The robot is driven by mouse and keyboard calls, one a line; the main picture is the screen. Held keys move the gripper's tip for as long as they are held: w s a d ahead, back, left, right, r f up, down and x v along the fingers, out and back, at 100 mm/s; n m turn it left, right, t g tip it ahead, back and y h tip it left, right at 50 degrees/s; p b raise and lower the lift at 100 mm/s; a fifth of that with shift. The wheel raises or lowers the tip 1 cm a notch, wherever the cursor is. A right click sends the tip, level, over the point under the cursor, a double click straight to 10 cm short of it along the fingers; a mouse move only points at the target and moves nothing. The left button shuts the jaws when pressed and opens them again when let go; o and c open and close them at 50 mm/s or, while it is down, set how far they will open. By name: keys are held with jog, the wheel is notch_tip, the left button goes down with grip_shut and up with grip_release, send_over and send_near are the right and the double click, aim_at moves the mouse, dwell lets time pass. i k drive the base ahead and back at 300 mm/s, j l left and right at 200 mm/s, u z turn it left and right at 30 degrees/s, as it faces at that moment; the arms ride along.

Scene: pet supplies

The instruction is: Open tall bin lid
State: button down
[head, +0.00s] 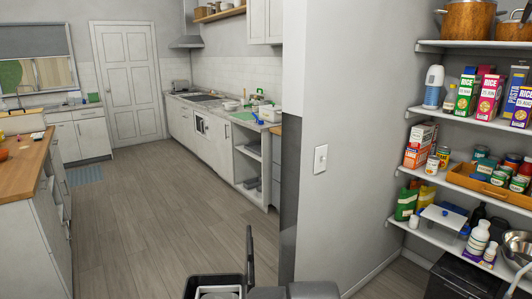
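I cannot clearly make out a tall bin with its lid. A black-rimmed box (197,284) with something white inside shows at the bottom edge, cut off by the frame. A thin dark upright piece (250,258) stands at its right side; I cannot tell whether it is a raised lid or part of my own body. A grey rounded part (313,291), possibly mine, lies to the right of it. My gripper's fingers are not in view.
Pantry shelves (455,180) with boxes, jars and bottles are at the right, with a black box (465,277) below. A wall with a light switch (320,158) stands ahead. A wood-topped counter (22,160) is at the left. Open floor (155,215) lies between.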

aim_at(249, 278)
jog(key=k+j+z, duration=0.2)
jog(key=l+z, duration=0.15)
jog(key=i+l+z, duration=0.1)
jog(key=i, duration=1)
